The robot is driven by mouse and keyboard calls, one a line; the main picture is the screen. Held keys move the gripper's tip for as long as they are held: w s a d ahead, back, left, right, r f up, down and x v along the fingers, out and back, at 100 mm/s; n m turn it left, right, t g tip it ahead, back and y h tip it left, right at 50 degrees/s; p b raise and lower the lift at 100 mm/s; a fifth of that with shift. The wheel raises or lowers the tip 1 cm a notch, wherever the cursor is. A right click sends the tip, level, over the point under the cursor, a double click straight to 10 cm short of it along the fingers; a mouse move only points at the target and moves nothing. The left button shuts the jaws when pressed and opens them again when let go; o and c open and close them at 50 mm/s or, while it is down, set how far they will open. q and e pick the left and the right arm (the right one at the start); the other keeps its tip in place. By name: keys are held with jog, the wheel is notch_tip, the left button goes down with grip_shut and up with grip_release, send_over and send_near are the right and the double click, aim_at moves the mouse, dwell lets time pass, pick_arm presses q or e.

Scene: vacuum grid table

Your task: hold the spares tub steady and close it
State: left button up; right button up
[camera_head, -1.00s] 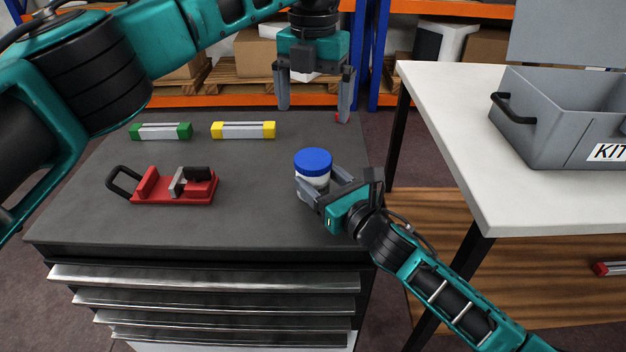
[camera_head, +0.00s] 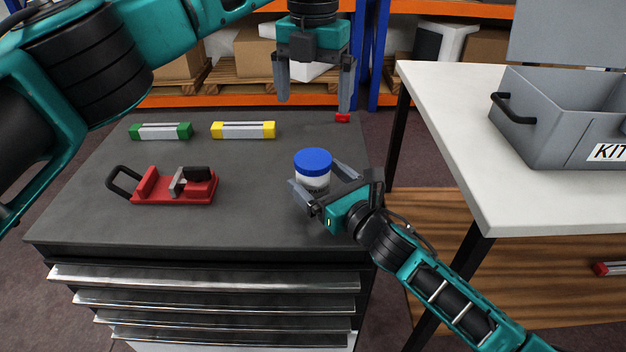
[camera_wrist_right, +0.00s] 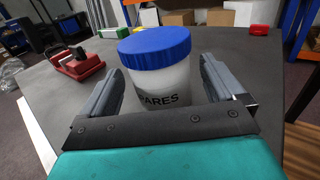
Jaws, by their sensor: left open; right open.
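The spares tub is a white tub (camera_head: 313,179) with a blue lid (camera_head: 313,160) on top, standing upright on the dark cabinet top. In the right wrist view the tub (camera_wrist_right: 165,88) shows part of the label "SPARES", and its blue lid (camera_wrist_right: 155,46) sits on it. Whether the lid is fully tight I cannot tell. My right gripper (camera_head: 322,182) is open, with one finger on each side of the tub; gaps show in the right wrist view (camera_wrist_right: 160,88). My left gripper (camera_head: 314,98) is open and empty, pointing down, higher up and behind the tub.
A red clamp-like fixture (camera_head: 160,190) lies left of the tub. A green-ended block (camera_head: 160,131) and a yellow-ended block (camera_head: 243,130) lie behind it. A small red piece (camera_head: 342,118) is at the back edge. A grey KIT box (camera_head: 555,140) stands on the white table (camera_head: 450,130) at right.

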jog(key=p+v, duration=0.1)
jog(key=v, duration=1.2)
